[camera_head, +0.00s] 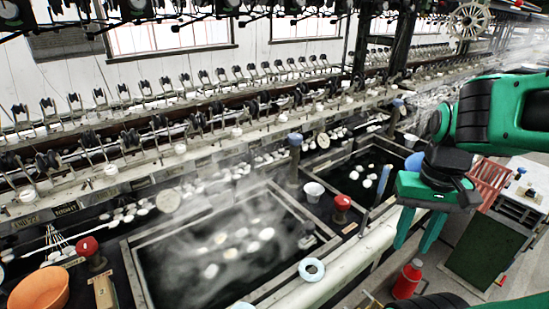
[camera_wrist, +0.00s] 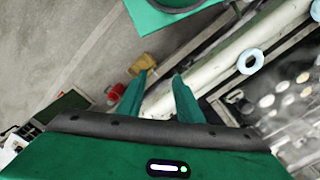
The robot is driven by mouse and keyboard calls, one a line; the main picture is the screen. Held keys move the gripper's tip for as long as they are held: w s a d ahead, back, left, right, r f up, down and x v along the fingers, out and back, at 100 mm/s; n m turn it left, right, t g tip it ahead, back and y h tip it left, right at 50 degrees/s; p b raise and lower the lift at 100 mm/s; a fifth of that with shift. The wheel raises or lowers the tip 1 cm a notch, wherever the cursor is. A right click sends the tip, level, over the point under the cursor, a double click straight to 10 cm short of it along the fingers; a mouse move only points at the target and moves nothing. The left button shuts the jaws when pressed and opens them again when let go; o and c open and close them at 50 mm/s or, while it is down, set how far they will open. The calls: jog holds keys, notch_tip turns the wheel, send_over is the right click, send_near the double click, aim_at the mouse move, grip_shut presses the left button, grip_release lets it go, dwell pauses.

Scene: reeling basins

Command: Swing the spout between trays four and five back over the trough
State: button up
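My gripper (camera_head: 417,246) hangs at the right of the head view, fingers pointing down, beside the pale front rail (camera_head: 345,258) of the basins. Its two green fingers are apart with nothing between them; the wrist view shows the same open gap (camera_wrist: 160,77). I cannot tell which fitting is the spout between trays four and five. Upright posts with blue caps (camera_head: 295,141) and (camera_head: 398,103) stand along the basins, and a slim blue-grey rod (camera_head: 379,187) leans near the front rail, apart from my gripper. The tray numbers are not readable.
A steaming basin (camera_head: 135,285) with floating cocoons lies at centre left; a second basin (camera_head: 350,197) is behind. Red knobs (camera_head: 342,202), a white cup (camera_head: 314,190) and a blue ring (camera_head: 303,273) are nearby. A red canister (camera_head: 407,282) stands on the floor below my gripper.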

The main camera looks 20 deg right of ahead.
jog(key=w+r+m, duration=0.2)
jog(key=w+r, duration=0.3)
jog(key=w, duration=0.4)
jog(key=m+t, duration=0.2)
jog(key=m, duration=0.4)
send_near(276, 162)
jog(key=f, duration=0.2)
jog(key=w+f, duration=0.1)
jog(key=f, duration=0.5)
jog(key=shift+w, duration=0.2)
